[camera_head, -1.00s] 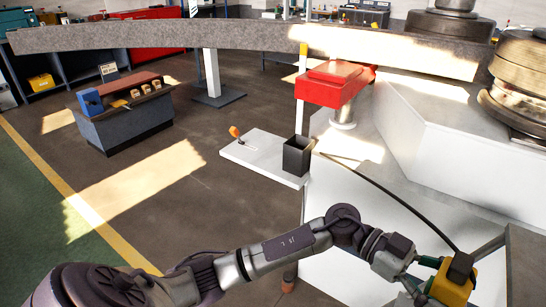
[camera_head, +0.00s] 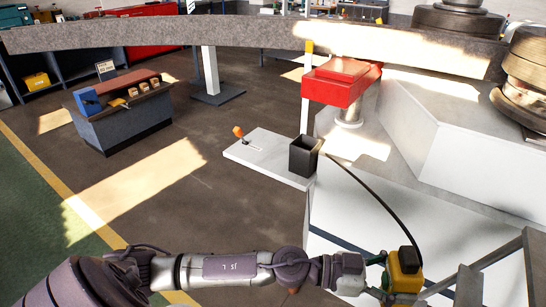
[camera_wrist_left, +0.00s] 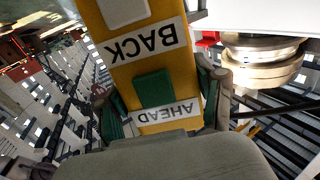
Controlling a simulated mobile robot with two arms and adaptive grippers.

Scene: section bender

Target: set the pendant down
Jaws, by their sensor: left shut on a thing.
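The yellow pendant (camera_head: 405,278) has a black top and hangs at the end of a black cable, at the lower right of the head view. My left gripper (camera_head: 388,277) is shut on it, apart from any surface I can make out. In the left wrist view the pendant (camera_wrist_left: 150,72) fills the middle, with white labels reading BACK and AHEAD upside down and a green button between them. The fingers of the left gripper (camera_wrist_left: 165,108) press on both its sides. My right gripper is not in view.
An open dark box (camera_head: 304,158) stands on a white ledge (camera_head: 262,160) beside an orange-knobbed lever (camera_head: 239,133). The black cable (camera_head: 385,205) runs from near this box. A grey railing (camera_head: 500,262) is at the lower right. A long grey beam (camera_head: 200,36) crosses above.

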